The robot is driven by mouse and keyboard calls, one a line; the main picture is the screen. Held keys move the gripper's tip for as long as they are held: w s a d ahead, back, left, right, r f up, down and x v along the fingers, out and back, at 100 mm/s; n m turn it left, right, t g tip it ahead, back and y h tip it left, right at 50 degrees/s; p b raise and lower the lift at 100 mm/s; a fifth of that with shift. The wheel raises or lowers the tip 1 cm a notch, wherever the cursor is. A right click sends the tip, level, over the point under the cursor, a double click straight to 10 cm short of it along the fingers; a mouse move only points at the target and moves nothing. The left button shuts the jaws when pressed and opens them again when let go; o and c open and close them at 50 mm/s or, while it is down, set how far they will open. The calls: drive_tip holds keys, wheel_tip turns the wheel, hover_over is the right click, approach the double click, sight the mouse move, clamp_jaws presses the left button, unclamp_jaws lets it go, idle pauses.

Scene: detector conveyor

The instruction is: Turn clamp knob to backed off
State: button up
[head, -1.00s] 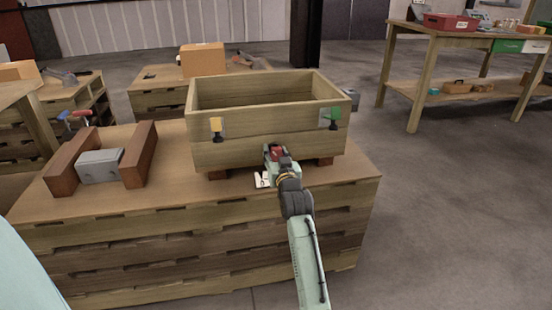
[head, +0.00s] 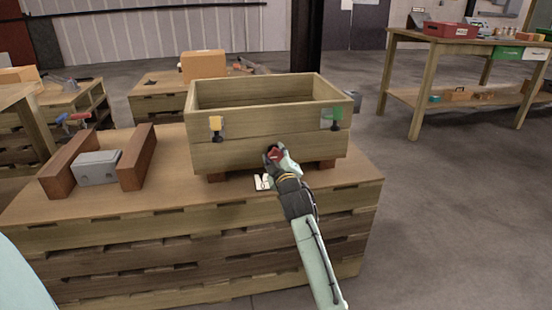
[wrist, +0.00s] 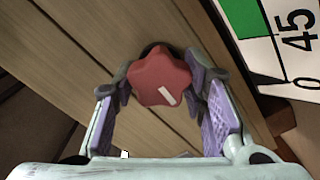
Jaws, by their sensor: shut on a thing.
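The clamp knob (wrist: 158,72) is a red, star-shaped knob with a white index line that points to the lower right in the wrist view. It sits at the front of the wooden crate (head: 225,157), where it shows as a small red shape in the head view (head: 273,154). My gripper (wrist: 163,85) is shut on the knob, with a purple-padded finger on each side. In the head view my gripper (head: 280,158) reaches the crate's lower front and hides part of the knob. A scale card (wrist: 285,35) with green, "45" and "0" lies to the right of the knob.
The crate stands on a pallet-like bench (head: 100,212). A grey block (head: 97,168) lies between two brown beams at left. Open floor is at right.

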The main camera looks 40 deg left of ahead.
drive_tip(key=n, duration=0.4)
drive_tip(key=shift+n, duration=0.3)
drive_tip(key=n, duration=0.4)
drive_tip(key=shift+n, duration=0.3)
drive_tip(key=n+p, duration=0.1)
drive_tip(key=n, duration=0.3)
drive_tip(key=shift+n, duration=0.3)
drive_tip(key=n+p, duration=0.2)
drive_tip(key=n, duration=0.2)
drive_tip(key=n+p, duration=0.2)
drive_tip(key=n, duration=0.3)
drive_tip(key=shift+d, duration=0.1)
drive_tip(key=n+p, duration=0.3)
drive_tip(key=n, duration=0.1)
drive_tip(key=shift+w+n, duration=0.1)
drive_tip(key=shift+n, duration=0.2)
drive_tip(key=n+p, duration=0.4)
drive_tip(key=n, duration=0.1)
drive_tip(key=shift+r+p, duration=0.1)
drive_tip(key=shift+p, duration=0.2)
drive_tip(key=shift+n+p, duration=1.5)
drive_tip(key=shift+n, duration=0.6)
drive_tip(key=shift+f, duration=0.2)
